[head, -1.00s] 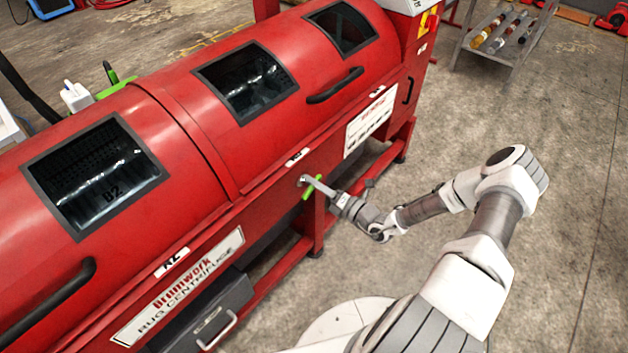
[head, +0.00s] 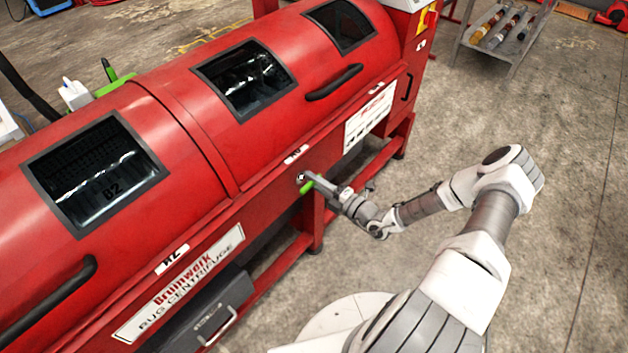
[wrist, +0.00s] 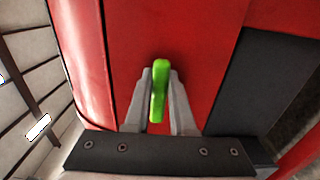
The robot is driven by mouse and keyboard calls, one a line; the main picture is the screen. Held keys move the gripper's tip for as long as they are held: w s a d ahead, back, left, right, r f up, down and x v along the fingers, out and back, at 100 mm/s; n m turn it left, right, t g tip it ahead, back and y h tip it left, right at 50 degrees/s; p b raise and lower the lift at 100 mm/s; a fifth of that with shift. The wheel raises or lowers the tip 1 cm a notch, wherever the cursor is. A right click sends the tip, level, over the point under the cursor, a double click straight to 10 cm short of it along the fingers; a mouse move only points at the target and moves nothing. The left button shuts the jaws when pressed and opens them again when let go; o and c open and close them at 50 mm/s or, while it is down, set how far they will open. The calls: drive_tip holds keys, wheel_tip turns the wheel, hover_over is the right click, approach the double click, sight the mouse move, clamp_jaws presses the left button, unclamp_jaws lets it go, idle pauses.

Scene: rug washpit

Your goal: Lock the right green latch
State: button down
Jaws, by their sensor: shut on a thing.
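The green latch (head: 307,186) sits on the front face of the red centrifuge (head: 262,208), just below the small label near the middle. In the wrist view the green latch handle (wrist: 159,92) stands lengthwise between the two grey fingers. My gripper (head: 316,180) is shut on the latch; it also shows in the wrist view (wrist: 159,110). In the head view the fingers hide part of the handle and its pivot.
The long rounded lid has dark windows (head: 246,80) and black handles (head: 334,84). A grey drawer (head: 205,312) sits under the machine at lower left. A grey cart (head: 500,40) with bottles stands at the back right. The concrete floor on the right is clear.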

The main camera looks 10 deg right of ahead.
drive_tip(key=shift+s+f, duration=0.1)
drive_tip(key=c, duration=0.8)
unclamp_jaws()
drive_tip(key=shift+o, duration=0.2)
drive_tip(key=p+v, duration=0.1)
drive_tip(key=v, duration=1.6)
drive_tip(key=shift+s+d, duration=0.1)
